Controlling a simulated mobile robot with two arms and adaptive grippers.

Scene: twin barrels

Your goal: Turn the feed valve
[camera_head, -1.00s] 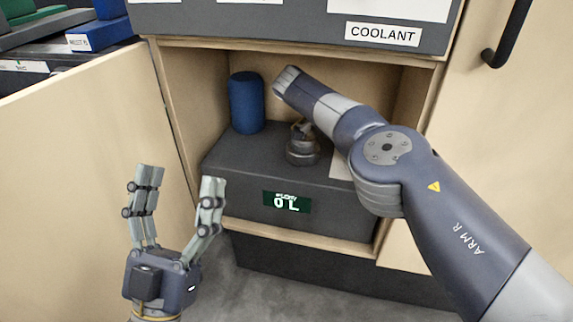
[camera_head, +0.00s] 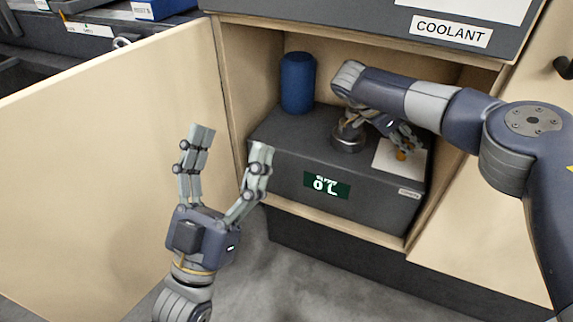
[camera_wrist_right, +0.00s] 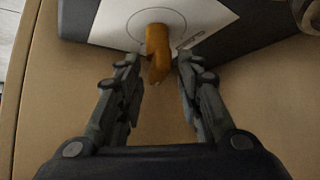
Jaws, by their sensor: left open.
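The feed valve appears to be the orange handle (camera_head: 401,155) on a white plate (camera_head: 388,160) atop the dark grey unit in the cabinet. In the right wrist view the orange handle (camera_wrist_right: 158,48) sticks out from the white plate (camera_wrist_right: 115,22), its near end between my right fingertips. My right gripper (camera_wrist_right: 158,70) is open, with a gap on both sides of the handle. In the head view the right gripper (camera_head: 403,136) is partly hidden by its own wrist. My left gripper (camera_head: 231,148) is open and empty, in front of the cabinet's left side.
The dark grey unit (camera_head: 290,160) has a green display (camera_head: 326,186). A blue barrel (camera_head: 298,84) and a round metal fitting (camera_head: 348,138) stand on it. The COOLANT drawer (camera_head: 390,22) is above. An open wooden door (camera_head: 95,170) stands at left. Floor (camera_head: 300,285) in front is clear.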

